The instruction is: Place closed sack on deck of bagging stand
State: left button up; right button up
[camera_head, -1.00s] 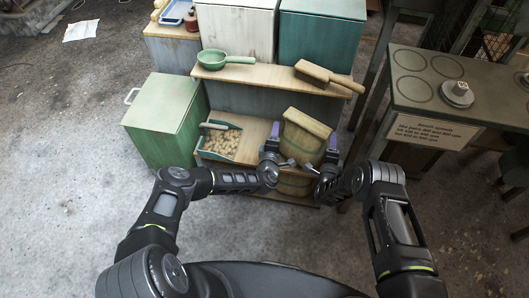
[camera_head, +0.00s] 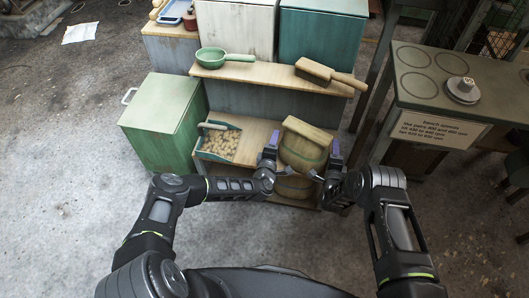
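The closed sack (camera_head: 302,152) is tan, with a flat folded top and a greenish band. It stands nearly upright at the right part of the bagging stand's lower wooden deck (camera_head: 258,131). A round brown wooden thing (camera_head: 294,187) shows directly below it; the contact between them is hard to see. My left gripper (camera_head: 274,152) is at the sack's left side, fingers spread, with a small gap visible. My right gripper (camera_head: 325,163) is at its right side, also with fingers spread. Whether the lower fingertips touch the sack cannot be told.
A bin of potato-like lumps (camera_head: 219,143) sits left on the lower deck. The upper shelf (camera_head: 270,72) holds a green scoop (camera_head: 212,58) and a brush (camera_head: 315,70). A green box (camera_head: 163,118) stands left. A grey-green bench (camera_head: 425,92) stands right.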

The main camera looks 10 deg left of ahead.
pick_arm(q)
jog(key=shift+a, duration=0.7)
pick_arm(e)
jog(key=shift+d, duration=0.6)
pick_arm(q)
jog(key=o, duration=0.5)
jog(key=shift+w+a, duration=0.1)
pick_arm(e)
jog(key=o, duration=0.5)
jog(key=shift+d, duration=0.1)
pick_arm(q)
jog(key=v, duration=1.2)
jog(key=shift+r, duration=0.1)
pick_arm(e)
jog(key=shift+v, duration=3.7)
jog(key=shift+r, duration=0.1)
